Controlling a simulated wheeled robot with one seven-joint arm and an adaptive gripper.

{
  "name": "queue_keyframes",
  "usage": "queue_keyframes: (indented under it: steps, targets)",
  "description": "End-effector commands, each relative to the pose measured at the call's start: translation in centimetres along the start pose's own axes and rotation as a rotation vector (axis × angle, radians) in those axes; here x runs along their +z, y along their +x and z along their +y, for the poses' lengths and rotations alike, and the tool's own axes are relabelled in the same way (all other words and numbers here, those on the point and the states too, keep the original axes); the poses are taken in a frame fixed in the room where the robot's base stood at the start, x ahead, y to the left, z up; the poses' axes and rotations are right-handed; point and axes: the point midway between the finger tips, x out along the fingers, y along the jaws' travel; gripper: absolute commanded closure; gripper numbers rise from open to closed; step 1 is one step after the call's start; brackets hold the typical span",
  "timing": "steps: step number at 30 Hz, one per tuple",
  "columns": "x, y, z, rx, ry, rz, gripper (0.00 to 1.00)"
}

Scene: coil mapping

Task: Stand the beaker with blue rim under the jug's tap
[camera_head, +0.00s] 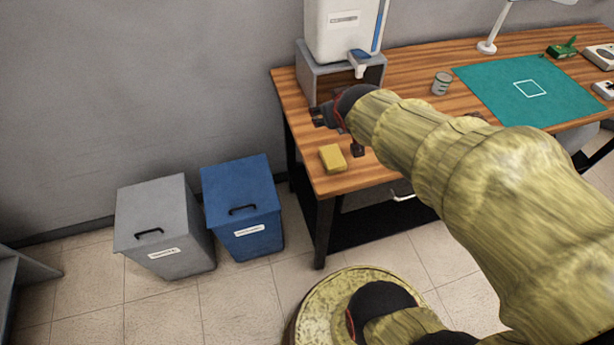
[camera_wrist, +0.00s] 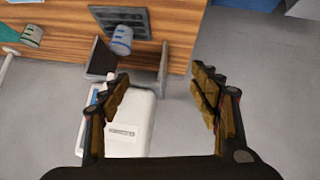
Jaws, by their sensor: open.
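The beaker with blue rim (camera_wrist: 121,40) is in the wrist view, at the near edge of a dark slotted tray (camera_wrist: 139,18). My arm hides it in the head view. The white jug (camera_head: 340,28) stands on a grey stand (camera_head: 312,80) at the table's left end, with its tap (camera_head: 360,66) facing front. The jug (camera_wrist: 130,125) also shows in the wrist view; the tap cannot be made out there. My gripper (camera_head: 336,130) is open, in front of the stand. In the wrist view its fingers (camera_wrist: 160,80) are spread and empty, apart from the beaker.
A beaker with green bands (camera_head: 441,85) stands right of the stand, beside a green mat (camera_head: 490,85). A yellow sponge (camera_head: 332,158) lies near the table's front left corner. A blue bin (camera_head: 241,190) and a grey bin (camera_head: 160,220) stand left of the table.

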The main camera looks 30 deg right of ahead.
Motion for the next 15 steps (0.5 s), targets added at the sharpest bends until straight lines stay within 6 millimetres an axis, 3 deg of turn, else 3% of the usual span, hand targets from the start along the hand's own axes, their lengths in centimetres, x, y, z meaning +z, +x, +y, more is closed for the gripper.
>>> queue_keyframes:
  steps: [1,3,7,12,15]
  targets:
    - [0.4,-2.9,-2.3,-0.034,-0.011,-0.027,0.37]
    - [2.2,-6.4,-5.0,-0.087,-0.022,-0.089,0.37]
    - [5.9,-12.2,-9.0,-0.195,-0.052,-0.193,0.37]
    - [9.3,-16.7,-11.6,-0.291,-0.092,-0.279,0.37]
    - [10.2,-17.6,-12.0,-0.31,-0.101,-0.299,0.37]
